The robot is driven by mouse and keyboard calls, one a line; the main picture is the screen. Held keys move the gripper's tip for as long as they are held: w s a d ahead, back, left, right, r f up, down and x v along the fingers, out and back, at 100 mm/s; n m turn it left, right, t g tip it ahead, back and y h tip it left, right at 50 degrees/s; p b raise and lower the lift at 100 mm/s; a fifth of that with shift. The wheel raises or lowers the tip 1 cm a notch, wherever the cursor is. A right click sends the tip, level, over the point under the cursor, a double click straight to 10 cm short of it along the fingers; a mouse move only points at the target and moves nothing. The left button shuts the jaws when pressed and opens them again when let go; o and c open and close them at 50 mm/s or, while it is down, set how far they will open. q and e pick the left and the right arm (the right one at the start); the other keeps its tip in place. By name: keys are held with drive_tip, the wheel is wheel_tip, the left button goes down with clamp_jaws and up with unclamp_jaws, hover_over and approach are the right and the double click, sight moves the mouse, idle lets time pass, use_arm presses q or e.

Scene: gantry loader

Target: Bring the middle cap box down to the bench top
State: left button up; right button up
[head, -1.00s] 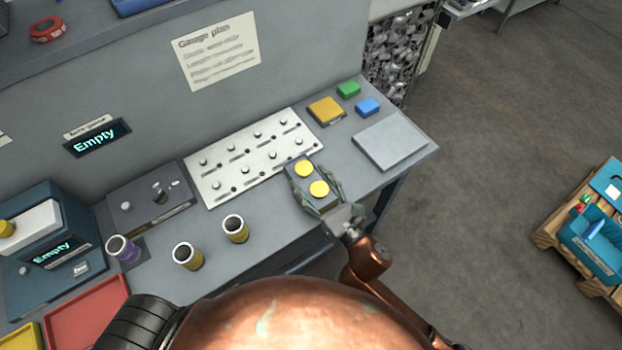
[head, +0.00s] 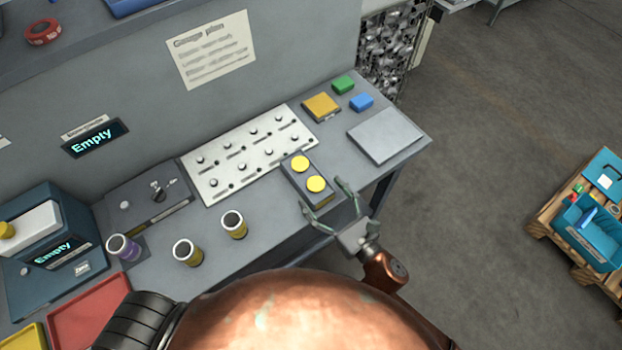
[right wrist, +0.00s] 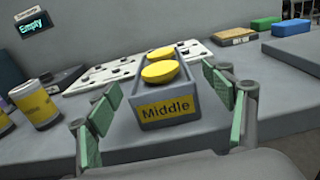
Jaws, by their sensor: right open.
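The middle cap box (head: 312,192) is a small grey box with two yellow caps in it. It stands on the bench top (head: 278,228) by the front edge, against the white perforated plate's near right corner. In the right wrist view the box (right wrist: 166,112) shows a yellow label reading "Middle". My right gripper (head: 328,202) is open, just in front of the box and apart from it. My left gripper is not in view.
The white perforated plate (head: 228,168) lies behind the box. Several cylinders, including a yellow-banded one (head: 234,225), stand to the left. A grey flat plate (head: 387,136), an orange block (head: 321,106), a green block (head: 343,85) and a blue block (head: 361,102) are at the right.

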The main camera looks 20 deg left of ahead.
drive_tip(key=v, duration=0.5)
